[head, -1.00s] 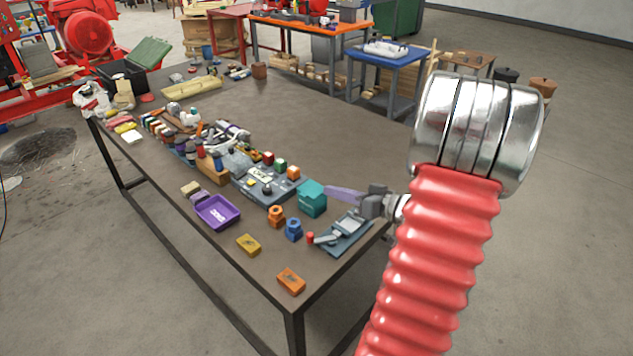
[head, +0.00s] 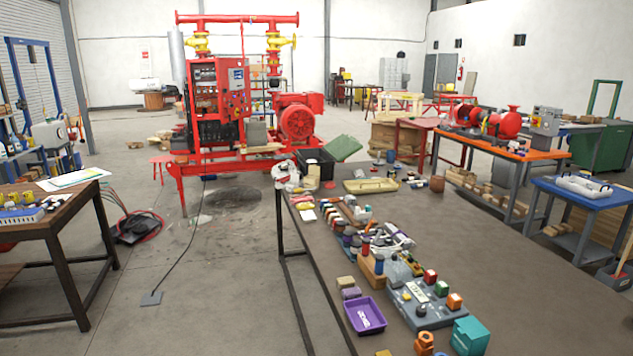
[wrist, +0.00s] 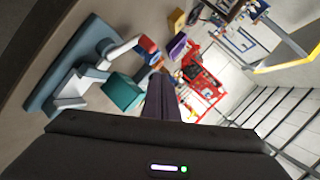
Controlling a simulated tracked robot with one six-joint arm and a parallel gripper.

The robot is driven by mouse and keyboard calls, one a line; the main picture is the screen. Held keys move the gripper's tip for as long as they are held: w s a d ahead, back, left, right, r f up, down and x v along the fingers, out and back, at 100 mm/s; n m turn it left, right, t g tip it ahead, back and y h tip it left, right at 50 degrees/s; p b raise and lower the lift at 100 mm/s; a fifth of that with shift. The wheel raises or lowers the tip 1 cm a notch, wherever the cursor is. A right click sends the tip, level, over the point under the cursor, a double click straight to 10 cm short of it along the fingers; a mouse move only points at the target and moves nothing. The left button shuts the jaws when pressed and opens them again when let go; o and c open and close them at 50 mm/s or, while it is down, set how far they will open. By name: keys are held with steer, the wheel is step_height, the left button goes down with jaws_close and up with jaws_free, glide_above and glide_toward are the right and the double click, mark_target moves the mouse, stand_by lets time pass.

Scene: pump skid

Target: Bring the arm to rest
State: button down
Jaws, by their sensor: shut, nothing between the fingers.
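My gripper (wrist: 162,98) shows in the wrist view as dark purplish fingers held together, with nothing between them. They point up the picture from the dark wrist housing along the bottom. The arm does not show in the head view now. Beyond the fingers, a teal block (wrist: 123,92) shows just to their left. A grey-blue fixture with a pale lever (wrist: 75,88) lies farther left. Both appear apart from the fingers, though the distance is hard to judge. The teal block also shows in the head view (head: 469,337).
The long workbench (head: 500,245) carries a purple tray (head: 366,315), a grey control box (head: 428,305) and many small parts. Its far right part is mostly bare. A red pump skid (head: 300,122) stands behind, and a dark side table (head: 60,220) at left. Floor between is mostly open.

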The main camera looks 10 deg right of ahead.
steer(key=s+a+r+g, duration=0.1)
steer(key=s+a+g, duration=0.35)
steer(key=a, duration=0.35)
steer(key=s+a+r+g, duration=0.1)
steer(key=s+a+g, duration=0.2)
steer(key=a+g, duration=0.35)
steer(key=s+a+r+n+t+h, duration=0.1)
steer(key=a+r+n+t+h, duration=0.1)
steer(key=a+r+n, duration=0.2)
steer(key=s+a+r+n+t+h, duration=0.1)
steer(key=a+r+n+t+h, duration=0.1)
steer(key=a+r, duration=0.6)
steer(key=shift+s+a+r+n+h, duration=0.35)
steer(key=shift+a+n, duration=0.55)
steer(key=shift+a, duration=0.8)
